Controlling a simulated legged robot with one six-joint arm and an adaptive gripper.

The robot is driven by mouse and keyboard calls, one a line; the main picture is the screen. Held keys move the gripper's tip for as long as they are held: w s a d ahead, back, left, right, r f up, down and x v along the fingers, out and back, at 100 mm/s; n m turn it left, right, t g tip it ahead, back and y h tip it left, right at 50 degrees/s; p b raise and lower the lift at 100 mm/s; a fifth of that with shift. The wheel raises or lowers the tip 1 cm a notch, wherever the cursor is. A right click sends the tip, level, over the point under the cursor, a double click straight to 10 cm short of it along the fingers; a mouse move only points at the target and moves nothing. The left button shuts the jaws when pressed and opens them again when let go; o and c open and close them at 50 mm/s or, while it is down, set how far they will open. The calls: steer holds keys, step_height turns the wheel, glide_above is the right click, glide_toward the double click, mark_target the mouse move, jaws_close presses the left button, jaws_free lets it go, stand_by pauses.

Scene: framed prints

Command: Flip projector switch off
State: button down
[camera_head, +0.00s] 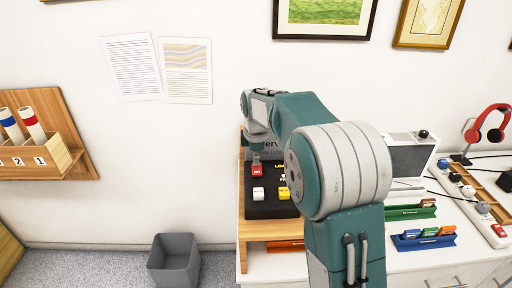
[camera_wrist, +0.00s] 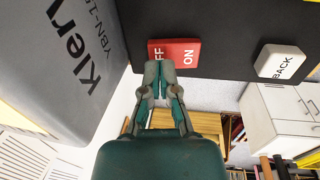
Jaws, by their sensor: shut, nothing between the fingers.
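The red rocker switch (camera_wrist: 186,52), marked OFF and ON, sits on a black panel (camera_wrist: 220,20) beside a grey body with "Kler" lettering (camera_wrist: 60,40). My gripper (camera_wrist: 160,68) is shut and empty. Its fingertips overlap the OFF end of the switch in the wrist view and hide part of the lettering; I cannot tell whether they touch it. In the head view the red switch (camera_head: 257,171) is just below my gripper (camera_head: 255,159), on the black panel (camera_head: 266,210). My arm hides much of the lettered body behind it.
A white BACK button (camera_wrist: 281,61) is on the same panel, right of the switch. A yellow button (camera_head: 284,193) also shows in the head view. Coloured trays (camera_head: 424,243), a headphone stand (camera_head: 461,158) and a grey bin (camera_head: 174,260) are nearby.

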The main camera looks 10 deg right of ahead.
steer(key=shift+f, duration=0.5)
steer(key=shift+w+f, duration=0.15)
steer(key=shift+f, duration=0.05)
steer(key=shift+s+a+r, duration=0.15)
steer(key=shift+s+r, duration=0.05)
steer(key=shift+s, duration=0.6)
